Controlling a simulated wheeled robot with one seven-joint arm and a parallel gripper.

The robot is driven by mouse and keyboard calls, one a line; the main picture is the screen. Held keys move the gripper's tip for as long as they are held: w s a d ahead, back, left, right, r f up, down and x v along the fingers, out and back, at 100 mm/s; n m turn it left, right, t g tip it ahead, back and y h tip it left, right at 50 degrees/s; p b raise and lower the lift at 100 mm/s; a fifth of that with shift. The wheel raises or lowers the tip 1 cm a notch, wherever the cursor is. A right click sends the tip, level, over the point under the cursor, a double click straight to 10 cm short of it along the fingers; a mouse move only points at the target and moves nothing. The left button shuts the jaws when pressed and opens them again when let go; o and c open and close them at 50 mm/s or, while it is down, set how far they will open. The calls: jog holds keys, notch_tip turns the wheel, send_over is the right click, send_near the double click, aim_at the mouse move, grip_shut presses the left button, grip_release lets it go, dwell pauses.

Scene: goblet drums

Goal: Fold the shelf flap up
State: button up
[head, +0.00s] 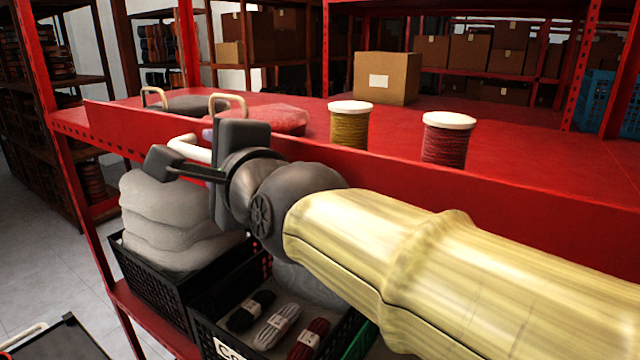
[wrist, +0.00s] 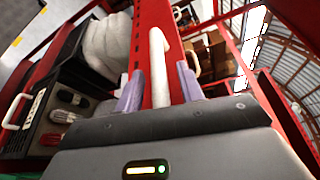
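The shelf flap (head: 390,172) is a long red panel along the front edge of the red shelf. It appears roughly upright, with its top edge above the shelf surface; my arm hides part of it. A white bar handle (head: 188,150) is on the flap's front. In the wrist view the handle (wrist: 158,68) runs between the two lavender fingertips of my gripper (wrist: 159,88). Gaps show on both sides of the handle, so the gripper is open around it. In the head view my gripper is beside the handle, partly hidden by its own body.
Yellow (head: 350,126) and red (head: 448,143) spools, a cardboard box (head: 386,78) and handled lids (head: 265,118) rest behind the flap. Below are black crates (head: 150,275) with pale sacks (head: 165,220) and yarn bundles (head: 275,325). A red post (head: 40,60) stands at left.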

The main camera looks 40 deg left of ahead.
jog(key=b, duration=0.2)
jog(key=shift+s+d+f+b, duration=0.1)
jog(key=shift+d+f+b, duration=0.15)
jog(key=shift+b, duration=0.1)
jog(key=shift+d+b, duration=0.1)
jog(key=shift+b, duration=0.35)
jog(key=d+b, duration=0.1)
jog(key=b, duration=0.2)
jog(key=shift+d+r+b, duration=0.1)
jog(key=shift+d+b, duration=0.05)
jog(key=shift+b, duration=0.15)
jog(key=b+v, duration=0.3)
jog(key=v, duration=0.2)
jog(key=shift+d+r+b, duration=0.1)
jog(key=shift+r+b, duration=0.15)
jog(key=shift+b, duration=0.15)
